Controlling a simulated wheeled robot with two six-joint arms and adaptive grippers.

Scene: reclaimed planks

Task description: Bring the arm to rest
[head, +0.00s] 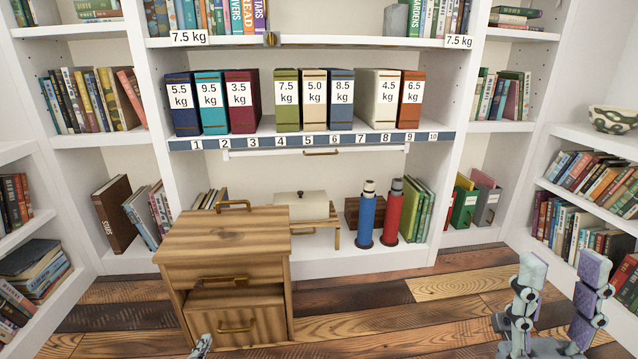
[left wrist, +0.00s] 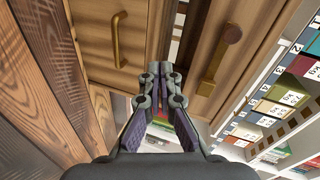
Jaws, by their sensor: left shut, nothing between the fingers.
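My left gripper (head: 201,345) shows only as a small tip at the bottom edge of the head view, in front of the wooden cabinet (head: 226,240). In the left wrist view the left gripper (left wrist: 160,70) has its fingertips together with nothing between them. The cabinet's wooden fronts and brass handles lie beyond the fingertips there; I cannot tell the exact gap. My right gripper (head: 558,280) stands at the lower right of the head view, fingers pointing up, wide apart and empty.
A white shelf unit (head: 460,100) fills the back, with labelled weight boxes (head: 242,102) above a numbered strip (head: 310,140). A blue cylinder (head: 366,218) and a red cylinder (head: 392,215) stand low down. The plank floor (head: 400,310) is clear between the cabinet and my right gripper.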

